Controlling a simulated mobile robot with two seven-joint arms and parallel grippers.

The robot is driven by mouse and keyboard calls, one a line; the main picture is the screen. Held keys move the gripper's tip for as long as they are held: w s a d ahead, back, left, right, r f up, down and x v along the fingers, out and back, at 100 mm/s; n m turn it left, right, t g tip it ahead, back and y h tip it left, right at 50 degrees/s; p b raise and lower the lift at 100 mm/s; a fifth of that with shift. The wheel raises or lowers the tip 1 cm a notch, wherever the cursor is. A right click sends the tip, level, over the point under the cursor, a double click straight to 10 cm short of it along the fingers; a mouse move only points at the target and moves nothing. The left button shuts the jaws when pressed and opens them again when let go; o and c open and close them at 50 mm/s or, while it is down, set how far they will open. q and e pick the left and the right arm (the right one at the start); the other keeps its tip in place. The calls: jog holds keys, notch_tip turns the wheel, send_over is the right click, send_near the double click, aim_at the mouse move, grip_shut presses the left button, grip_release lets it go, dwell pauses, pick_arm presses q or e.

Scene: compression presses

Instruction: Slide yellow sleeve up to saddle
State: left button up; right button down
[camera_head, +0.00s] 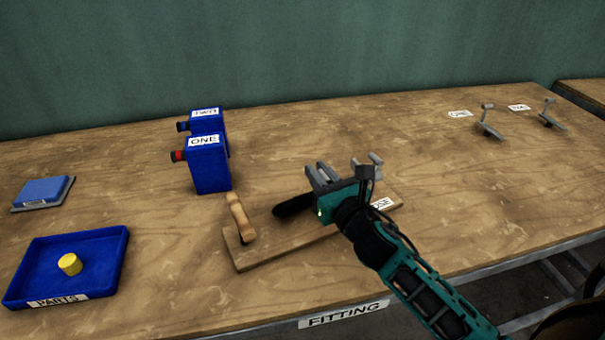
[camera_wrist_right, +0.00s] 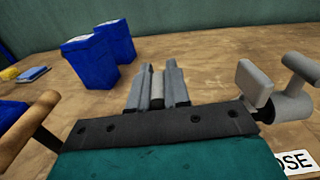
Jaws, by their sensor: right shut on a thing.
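The yellow sleeve (camera_head: 69,264), a short cylinder, stands in the blue parts tray (camera_head: 92,240) at the left, far from my right gripper. My right gripper (camera_head: 322,174) is over the wooden fixture board (camera_head: 265,254). In the right wrist view its two fingers (camera_wrist_right: 154,84) are shut on a light grey cylindrical piece (camera_wrist_right: 155,88). A black hose (camera_head: 292,207) lies on the board beside the gripper, its right end hidden behind the gripper. I cannot clearly tell which part is the saddle. My left gripper is not in view.
Grey metal parts (camera_head: 372,163) stand right of the gripper. Blue boxes labelled ONE (camera_head: 210,170) and TWO (camera_head: 208,122) stand behind. Small grey levers (camera_head: 489,122) are at the back right.

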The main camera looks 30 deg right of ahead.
jog(key=shift+s+d+f, duration=0.1)
jog(key=shift+d+f, duration=0.1)
jog(key=shift+d, duration=0.05)
jog(key=c, duration=1.1)
grip_release()
jog(key=shift+r, duration=0.1)
jog(key=shift+s, duration=0.1)
jog(key=shift+s+a+b, duration=0.15)
jog(key=shift+s+b, duration=0.85)
jog(key=shift+s, duration=5.35)
jog(key=shift+s, duration=0.1)
